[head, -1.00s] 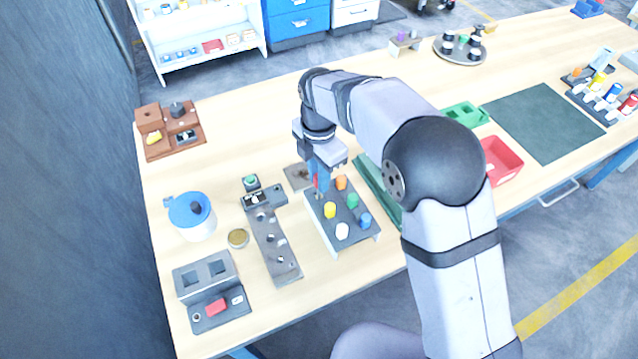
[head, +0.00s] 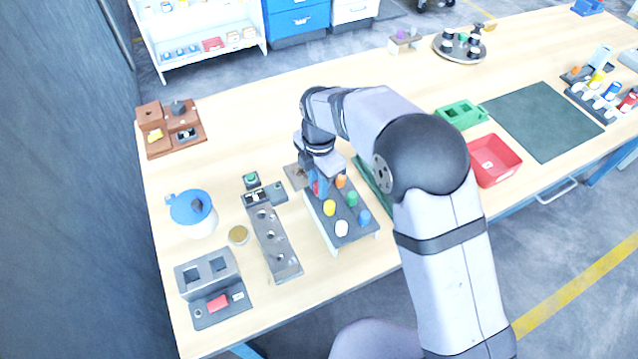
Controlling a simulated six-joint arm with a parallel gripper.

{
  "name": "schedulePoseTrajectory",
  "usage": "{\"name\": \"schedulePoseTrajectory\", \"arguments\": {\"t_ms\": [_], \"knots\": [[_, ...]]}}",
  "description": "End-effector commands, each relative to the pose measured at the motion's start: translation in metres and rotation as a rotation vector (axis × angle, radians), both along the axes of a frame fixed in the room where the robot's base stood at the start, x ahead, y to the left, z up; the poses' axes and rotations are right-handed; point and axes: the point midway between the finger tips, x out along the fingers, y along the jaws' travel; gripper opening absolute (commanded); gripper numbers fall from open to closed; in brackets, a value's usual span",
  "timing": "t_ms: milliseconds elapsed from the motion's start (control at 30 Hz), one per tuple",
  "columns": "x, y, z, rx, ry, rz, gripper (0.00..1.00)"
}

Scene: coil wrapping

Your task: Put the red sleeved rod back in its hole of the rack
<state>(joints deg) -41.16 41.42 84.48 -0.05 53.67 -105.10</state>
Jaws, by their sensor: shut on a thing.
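The rack (head: 357,231) stands near the front middle of the table. Orange (head: 340,181), green (head: 351,198), blue (head: 364,217), yellow (head: 329,208) and white (head: 341,228) sleeved rods stand in it. My gripper (head: 319,189) is at the rack's far left corner, pointing down. It is shut on the red sleeved rod (head: 316,187), of which only a small red part shows between the fingers. The rod's lower end is low at the rack's top; I cannot tell whether it is inside the hole. The hole itself is hidden by my gripper.
A grey strip with holes (head: 274,240) lies left of the rack. A white pot with a blue lid (head: 192,212) and a brass disc (head: 238,235) are farther left. The orange rod stands close beside my gripper. A green tray (head: 372,180) lies right of the rack.

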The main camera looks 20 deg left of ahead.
Motion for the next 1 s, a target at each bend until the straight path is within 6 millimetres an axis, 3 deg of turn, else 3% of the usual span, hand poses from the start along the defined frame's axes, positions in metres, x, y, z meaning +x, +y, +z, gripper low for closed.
{"name": "schedulePoseTrajectory", "arguments": {"t_ms": [167, 200, 267, 300, 767, 1000], "knots": [[-0.003, -0.002, -0.010, -0.009, 0.011, 0.000, 0.00], [-0.003, -0.003, -0.011, -0.009, 0.012, 0.000, 0.21], [-0.004, -0.003, -0.012, -0.011, 0.014, 0.000, 0.35], [-0.004, -0.004, -0.012, -0.012, 0.015, 0.000, 0.37], [-0.005, -0.006, -0.011, -0.017, 0.019, -0.001, 0.37], [-0.004, -0.005, 0.005, -0.015, 0.016, -0.001, 0.37]]}}
